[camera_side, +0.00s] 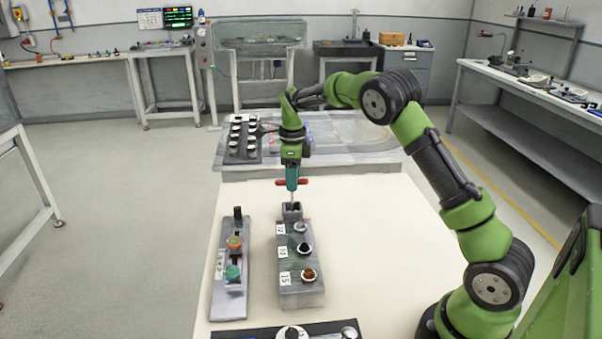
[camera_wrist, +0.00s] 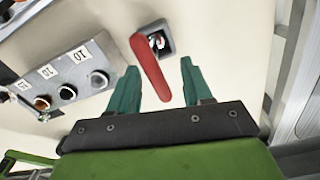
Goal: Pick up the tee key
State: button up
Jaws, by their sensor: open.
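The tee key has a red crossbar handle (camera_side: 281,182) and a thin shaft standing upright in a small grey holder (camera_side: 292,212). In the wrist view the red handle (camera_wrist: 147,62) lies between the teal fingers, with the holder (camera_wrist: 168,42) just beyond it. My gripper (camera_side: 292,184) points straight down over the key, its fingers at the height of the handle. In the wrist view my gripper (camera_wrist: 159,68) is open, with a finger on each side of the handle and visible gaps. The lower shaft is hidden in the holder.
A grey block with numbered sockets (camera_side: 290,288) stands in front of the holder. A panel with red and green buttons (camera_side: 231,300) lies left of it. A dark tray (camera_side: 235,334) sits at the front edge. The white tabletop (camera_side: 375,225) to the right is clear.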

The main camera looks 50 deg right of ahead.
send_over(292, 210)
jog(key=f, duration=0.5)
jog(key=shift+w+d+f, duration=0.1)
jog(key=shift+d+f, duration=0.05)
jog(key=shift+d, duration=0.1)
grip_shut()
